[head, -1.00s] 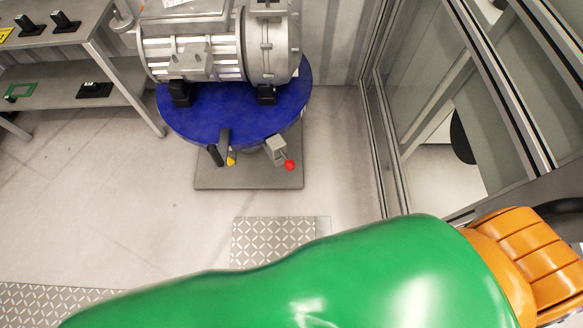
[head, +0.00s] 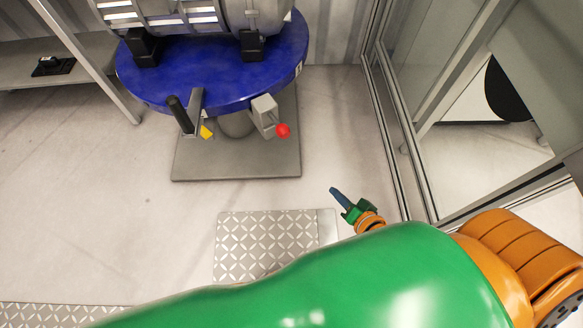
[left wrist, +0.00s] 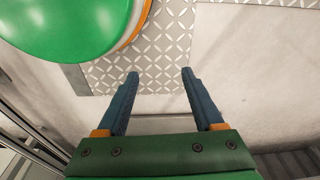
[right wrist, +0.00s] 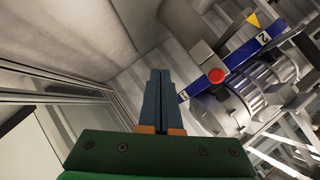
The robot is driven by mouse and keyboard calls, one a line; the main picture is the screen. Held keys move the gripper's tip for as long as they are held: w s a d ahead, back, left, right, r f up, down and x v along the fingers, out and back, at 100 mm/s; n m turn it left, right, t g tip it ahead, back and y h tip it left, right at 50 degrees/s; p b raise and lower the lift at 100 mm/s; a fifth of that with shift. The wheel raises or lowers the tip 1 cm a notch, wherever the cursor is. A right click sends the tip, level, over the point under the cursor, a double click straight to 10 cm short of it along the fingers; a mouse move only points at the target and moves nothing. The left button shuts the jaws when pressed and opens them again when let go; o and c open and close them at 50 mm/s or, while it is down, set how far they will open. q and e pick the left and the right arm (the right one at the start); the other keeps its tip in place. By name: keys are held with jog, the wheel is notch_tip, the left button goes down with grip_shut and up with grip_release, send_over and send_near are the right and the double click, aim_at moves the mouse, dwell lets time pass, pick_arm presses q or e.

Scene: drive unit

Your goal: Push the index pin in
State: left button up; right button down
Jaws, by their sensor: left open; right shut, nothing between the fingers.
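The index pin with its red knob (head: 283,131) sticks out of a grey block (head: 265,110) at the front rim of the blue round turntable (head: 215,80). The red knob also shows in the right wrist view (right wrist: 216,76), up and to the right of the fingers. My right gripper (head: 335,192) is shut and empty, apart from the knob, below and to its right in the head view. Its fingers show together in the right wrist view (right wrist: 160,75). My left gripper (left wrist: 160,75) is open and empty over the floor; it is not seen in the head view.
A motor (head: 190,15) stands on the turntable. A dark handle (head: 180,113) and a yellow pointer (head: 206,131) are left of the pin. A glass-panelled frame (head: 400,150) rises at the right. A shelf (head: 75,75) stands at the left.

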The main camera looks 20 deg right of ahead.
pick_arm(q)
jog(key=w+f+b, duration=0.3)
jog(key=f+b, duration=1)
jog(key=shift+w+d+f+t+b, duration=0.15)
jog(key=shift+w+d+t+b, duration=0.1)
jog(key=shift+t+b, duration=0.1)
pick_arm(e)
jog(key=w+a+r+m+t+y, duration=0.2)
jog(key=w+a+r+m+t, duration=0.1)
jog(key=m+t, duration=0.3)
jog(key=shift+a+r+m+y, duration=0.4)
jog(key=shift+a+r+m, duration=0.1)
jog(key=shift+w, duration=0.15)
send_near(286, 136)
jog(key=w, duration=0.2)
jog(key=x, duration=0.4)
jog(key=shift+a, duration=0.3)
jog(key=shift+w+a, duration=0.1)
jog(key=shift+w, duration=0.3)
